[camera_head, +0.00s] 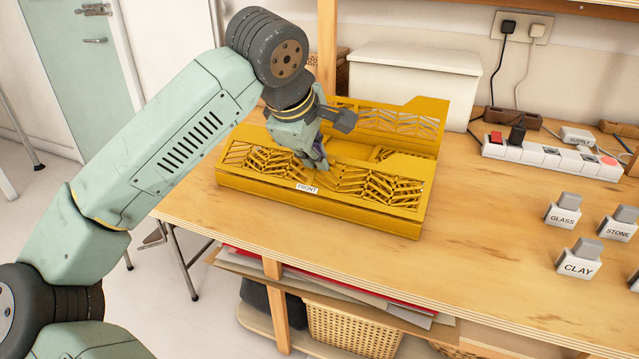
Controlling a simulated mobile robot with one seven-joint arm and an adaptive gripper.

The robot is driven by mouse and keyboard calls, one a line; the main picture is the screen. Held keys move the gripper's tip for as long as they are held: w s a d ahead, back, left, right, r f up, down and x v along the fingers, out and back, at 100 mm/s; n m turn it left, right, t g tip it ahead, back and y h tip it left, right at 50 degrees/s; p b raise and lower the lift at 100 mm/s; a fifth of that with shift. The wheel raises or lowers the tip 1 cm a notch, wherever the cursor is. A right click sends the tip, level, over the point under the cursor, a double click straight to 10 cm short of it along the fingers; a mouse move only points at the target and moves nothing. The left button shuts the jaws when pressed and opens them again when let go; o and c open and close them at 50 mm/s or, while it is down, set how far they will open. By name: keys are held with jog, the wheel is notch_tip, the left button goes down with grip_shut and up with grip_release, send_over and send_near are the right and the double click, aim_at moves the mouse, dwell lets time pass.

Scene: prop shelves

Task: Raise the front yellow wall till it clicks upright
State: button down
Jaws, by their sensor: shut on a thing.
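The yellow folding crate (330,212) stands on the wooden table, its long side with the FRONT label toward the camera. Its front yellow wall (375,188), a latticed panel, lies low and tilted inward over the crate, not upright. The back wall (385,122) stands upright. My gripper (318,165) reaches down from the upper left and is shut at the inner edge of the front wall, near its middle. The fingertips and the exact grip are partly hidden by the gripper itself.
A white lidded box (415,80) stands close behind the crate. A power strip (550,155) lies at the back right. Blocks marked GLASS (563,215), STONE (618,230) and CLAY (578,265) stand at the right. The table between crate and blocks is clear.

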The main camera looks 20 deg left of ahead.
jog(key=s+t+b, duration=0.1)
jog(key=b, duration=0.2)
jog(key=t+b, duration=0.1)
jog(key=b, duration=0.2)
jog(key=shift+s+a+f+t, duration=0.1)
jog(key=shift+s+f+t, duration=0.3)
jog(key=t+b, duration=0.1)
jog(key=b, duration=0.2)
jog(key=s+t+b, duration=0.1)
jog(key=b, duration=0.2)
jog(key=shift+s+t, duration=0.3)
jog(key=shift+t, duration=0.1)
jog(key=s+t+b, duration=0.1)
jog(key=t+b, duration=0.1)
jog(key=b, duration=0.3)
jog(key=s+t+b, duration=0.1)
jog(key=t+b, duration=0.1)
jog(key=b, duration=0.2)
jog(key=shift+s+a+b, duration=0.1)
jog(key=shift+s+b, duration=0.2)
jog(key=shift+b, duration=0.1)
jog(key=shift+s+r+t+h+b, duration=0.1)
jog(key=shift+s+t+h+b, duration=0.25)
jog(key=shift+t+b, duration=0.7)
jog(key=c, duration=1.7)
grip_release()
jog(key=s, duration=1.2)
jog(key=shift+a, duration=0.35)
